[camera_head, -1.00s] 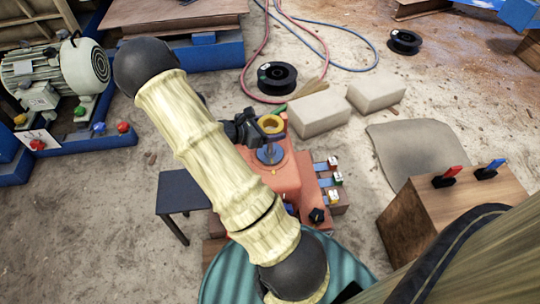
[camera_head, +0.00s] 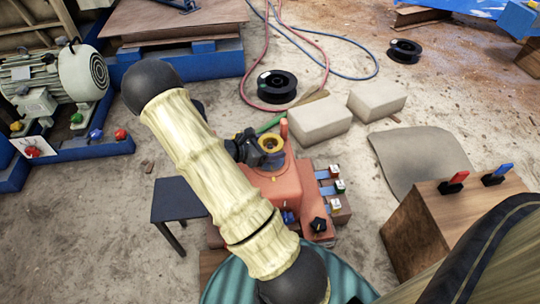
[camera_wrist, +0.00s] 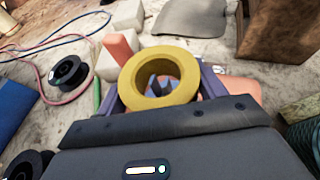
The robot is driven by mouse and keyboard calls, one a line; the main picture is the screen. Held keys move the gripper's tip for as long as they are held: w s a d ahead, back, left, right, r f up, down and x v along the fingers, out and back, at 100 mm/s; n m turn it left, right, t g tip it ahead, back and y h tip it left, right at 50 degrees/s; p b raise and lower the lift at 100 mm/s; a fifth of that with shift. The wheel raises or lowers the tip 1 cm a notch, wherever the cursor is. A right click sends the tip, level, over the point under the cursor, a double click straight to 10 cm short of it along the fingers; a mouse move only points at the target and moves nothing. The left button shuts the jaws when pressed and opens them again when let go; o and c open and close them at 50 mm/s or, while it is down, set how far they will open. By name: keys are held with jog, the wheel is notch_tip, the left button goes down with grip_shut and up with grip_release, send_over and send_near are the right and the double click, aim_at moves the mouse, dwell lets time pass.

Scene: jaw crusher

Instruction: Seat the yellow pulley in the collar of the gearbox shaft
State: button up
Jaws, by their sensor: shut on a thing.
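The yellow pulley (camera_head: 272,136) is a thick ring over the orange gearbox (camera_head: 277,187), at its upper end. My gripper (camera_head: 258,150) is shut on the pulley from the left. In the wrist view the pulley (camera_wrist: 160,101) sits between the two fingers (camera_wrist: 160,85), its hole facing the camera. Dark blue-grey parts show through the hole, possibly the shaft end. The collar is hidden under the pulley and gripper, so I cannot tell whether the pulley touches it.
An orange post (camera_head: 284,128) rises just behind the pulley. Pale blocks (camera_head: 319,117) lie behind it on the floor. Small switches (camera_head: 337,186) and a black star knob (camera_head: 318,224) are at the gearbox's right. A dark stool (camera_head: 178,200) stands left. A wooden box (camera_head: 430,225) stands right.

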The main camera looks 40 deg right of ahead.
jog(key=shift+f+b, duration=1.2)
jog(key=shift+f, duration=0.65)
jog(key=shift+f, duration=0.15)
jog(key=o, duration=1.5)
jog(key=shift+r, duration=0.25)
jog(key=p+v, duration=0.6)
jog(key=v, duration=0.4)
jog(key=shift+a+r+p, duration=0.2)
jog(key=shift+a+p, duration=0.1)
jog(key=shift+w+a, duration=0.15)
jog(key=shift+a, duration=0.5)
